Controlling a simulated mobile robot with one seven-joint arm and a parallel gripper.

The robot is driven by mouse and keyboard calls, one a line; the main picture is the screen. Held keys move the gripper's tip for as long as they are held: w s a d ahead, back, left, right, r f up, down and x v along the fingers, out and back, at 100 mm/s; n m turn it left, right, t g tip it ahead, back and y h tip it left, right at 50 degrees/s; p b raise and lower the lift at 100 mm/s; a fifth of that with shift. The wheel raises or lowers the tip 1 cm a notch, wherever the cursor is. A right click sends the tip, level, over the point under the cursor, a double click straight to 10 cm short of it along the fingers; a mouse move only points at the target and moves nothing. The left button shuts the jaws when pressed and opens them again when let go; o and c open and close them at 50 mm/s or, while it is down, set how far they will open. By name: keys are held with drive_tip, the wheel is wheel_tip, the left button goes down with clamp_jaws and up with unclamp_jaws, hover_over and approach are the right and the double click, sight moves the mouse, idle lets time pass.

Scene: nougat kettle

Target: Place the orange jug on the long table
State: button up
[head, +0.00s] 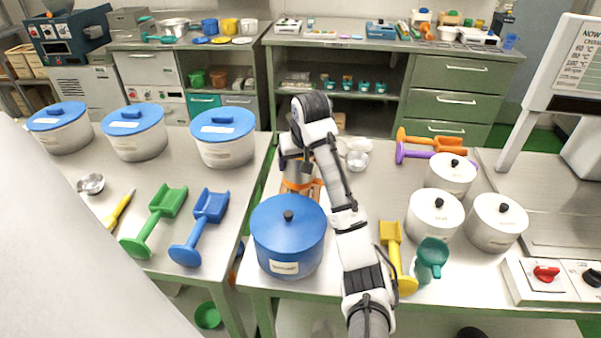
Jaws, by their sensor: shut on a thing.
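An orange thing, apparently the orange jug (302,186), shows just behind the blue lidded pot (289,238). It is mostly hidden by the pot and my gripper. My gripper (298,172) points down and is shut on it; the fingertips are hard to make out. The jug is over the steel table (383,183) in front of me, near that table's left edge. I cannot tell whether its base touches the top. I cannot tell for sure which table is the long one.
Orange and purple scoops (430,141) lie behind. A left table (110,182) holds blue-lidded tubs (137,131) and scoops. A narrow gap separates the tables.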

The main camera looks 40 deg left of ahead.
drive_tip(key=shift+f+p, duration=0.5)
drive_tip(key=shift+f, duration=1.7)
drive_tip(key=o, duration=1.6)
drive_tip(key=shift+f, duration=0.15)
drive_tip(key=shift+c, duration=0.2)
